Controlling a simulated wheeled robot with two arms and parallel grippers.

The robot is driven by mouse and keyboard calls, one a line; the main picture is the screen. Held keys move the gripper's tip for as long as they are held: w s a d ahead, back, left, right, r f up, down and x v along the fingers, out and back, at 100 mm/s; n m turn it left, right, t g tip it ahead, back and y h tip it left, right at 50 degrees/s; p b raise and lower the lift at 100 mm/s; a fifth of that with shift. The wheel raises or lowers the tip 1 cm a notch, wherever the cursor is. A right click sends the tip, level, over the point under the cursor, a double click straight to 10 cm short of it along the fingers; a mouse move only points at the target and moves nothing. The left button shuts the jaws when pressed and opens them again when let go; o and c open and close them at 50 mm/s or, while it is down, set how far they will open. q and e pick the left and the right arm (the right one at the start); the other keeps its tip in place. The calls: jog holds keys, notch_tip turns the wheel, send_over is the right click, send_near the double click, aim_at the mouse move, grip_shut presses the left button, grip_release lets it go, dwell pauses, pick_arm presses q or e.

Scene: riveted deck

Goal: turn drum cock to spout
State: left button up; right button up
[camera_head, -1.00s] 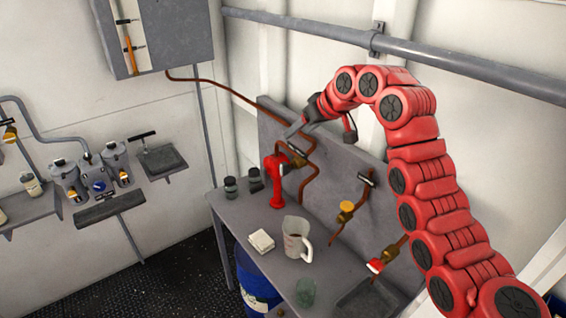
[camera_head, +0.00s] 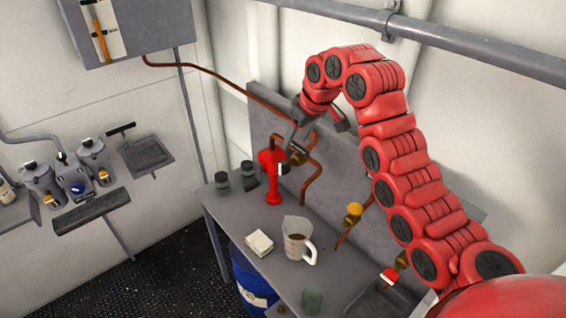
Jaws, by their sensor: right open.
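Several cocks sit on the copper pipes along a grey back panel, and I cannot tell which is the drum cock. A dark-and-brass cock (camera_head: 297,155) is beside a red stand (camera_head: 271,178). A cock with a yellow round part (camera_head: 354,211) is farther right, and one with a red-and-white end (camera_head: 389,275) is nearer. A blue drum (camera_head: 250,281) stands under the bench, partly hidden. My right gripper (camera_head: 318,136) is open and empty, fingers pointing down, above the cock by the red stand. Its left finger overlaps the pipe in view; I cannot tell whether they touch. My left gripper is not in view.
A sink (camera_head: 372,300) is at the near right. Shelves with canisters (camera_head: 40,183) are left.

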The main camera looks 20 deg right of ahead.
aim_at(284, 163)
jog(key=p+x, duration=0.6)
jog(key=x, duration=0.6)
jog(key=shift+w+f, duration=0.1)
jog(key=shift+f, duration=0.15)
jog(key=shift+w+f, duration=0.1)
jog(key=shift+f, duration=0.2)
jog(key=shift+w+f, duration=0.1)
grip_shut()
